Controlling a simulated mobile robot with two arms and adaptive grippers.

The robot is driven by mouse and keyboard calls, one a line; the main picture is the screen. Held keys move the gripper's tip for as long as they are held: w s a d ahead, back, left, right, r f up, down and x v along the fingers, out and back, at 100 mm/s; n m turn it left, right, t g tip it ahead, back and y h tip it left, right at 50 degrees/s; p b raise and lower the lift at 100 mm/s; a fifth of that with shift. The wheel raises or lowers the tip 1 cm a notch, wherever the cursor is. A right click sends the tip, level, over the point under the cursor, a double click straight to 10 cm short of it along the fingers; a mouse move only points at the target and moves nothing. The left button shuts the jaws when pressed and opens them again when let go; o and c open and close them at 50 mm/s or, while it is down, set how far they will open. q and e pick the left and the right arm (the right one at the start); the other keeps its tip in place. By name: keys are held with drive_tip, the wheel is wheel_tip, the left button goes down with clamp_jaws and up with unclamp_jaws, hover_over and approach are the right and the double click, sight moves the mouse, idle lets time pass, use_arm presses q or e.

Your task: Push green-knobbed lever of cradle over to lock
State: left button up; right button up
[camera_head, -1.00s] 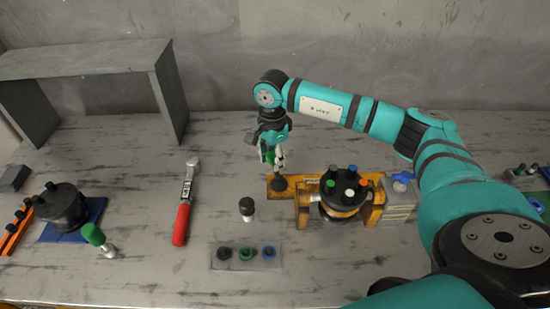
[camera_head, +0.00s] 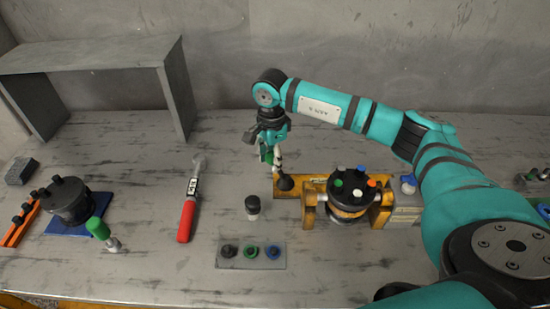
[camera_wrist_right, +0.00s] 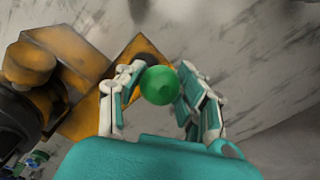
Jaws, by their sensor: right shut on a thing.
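The yellow cradle (camera_head: 318,184) stands right of the table's middle and holds the dark motor (camera_head: 349,201) with coloured caps on top. My right gripper (camera_head: 274,163) is above the cradle's left end, fingers down, by the lever's black base (camera_head: 285,183). The lever's green knob (camera_wrist_right: 158,85) sits between its fingertips in the right wrist view, and the gripper is shut on it. The lever's shaft is mostly hidden by the gripper, so its exact tilt cannot be told. My left gripper is not in view.
A red-handled wrench (camera_head: 188,205) lies left of the cradle. A grey plate with coloured rings (camera_head: 228,262) and a dark-capped piece (camera_head: 252,205) are in front. A second motor (camera_head: 70,200), a green-handled tool (camera_head: 98,229) and a grey shelf (camera_head: 90,55) are left.

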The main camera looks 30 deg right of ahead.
drive_tip(key=shift+w+a, duration=0.25)
drive_tip(key=shift+a, duration=0.15)
drive_tip(key=shift+w+a+f+b, duration=0.35)
drive_tip(key=shift+a+b, duration=0.1)
drive_tip(key=shift+b, duration=0.1)
idle(0.6)
drive_tip(key=o, duration=0.8)
drive_tip(key=shift+f, duration=0.1)
